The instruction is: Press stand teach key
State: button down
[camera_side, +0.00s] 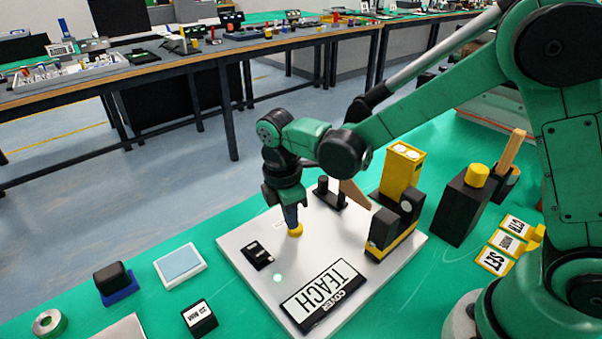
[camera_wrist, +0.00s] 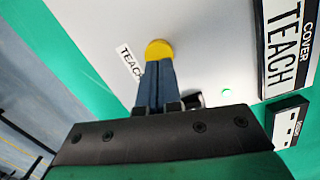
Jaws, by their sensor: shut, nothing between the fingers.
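The teach key is a round yellow button (camera_side: 296,231) on the white stand board (camera_side: 240,243); in the wrist view the yellow button (camera_wrist: 158,46) sits beside a small TEACH label (camera_wrist: 129,60). My gripper (camera_side: 291,223) points down with its fingertips at the key. In the wrist view my gripper (camera_wrist: 158,64) has its two blue fingers together, empty, their tips overlapping the button's near edge. They look to be touching it; I cannot tell whether it is pressed down. A black plate labelled TEACH COVER (camera_side: 322,295) lies on the board's front part, clear of the key.
A small black block (camera_side: 258,256) and a green light spot (camera_side: 278,278) are near the key. A black fixture with a yellow block (camera_side: 402,170) stands at the board's right. Yellow labelled tags (camera_side: 495,261) lie further right. A blue-white pad (camera_side: 180,266) is left.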

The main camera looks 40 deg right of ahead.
jog(key=shift+f, duration=0.5)
jog(key=shift+w+a+r, duration=0.2)
jog(key=shift+a+r, duration=0.05)
jog(key=shift+a, duration=0.5)
jog(key=shift+w+a+r, duration=0.2)
jog(key=shift+a+r, duration=0.05)
jog(key=shift+a, duration=0.5)
jog(key=r, duration=0.5)
jog(key=shift+a+r, duration=0.25)
jog(key=shift+r, duration=0.05)
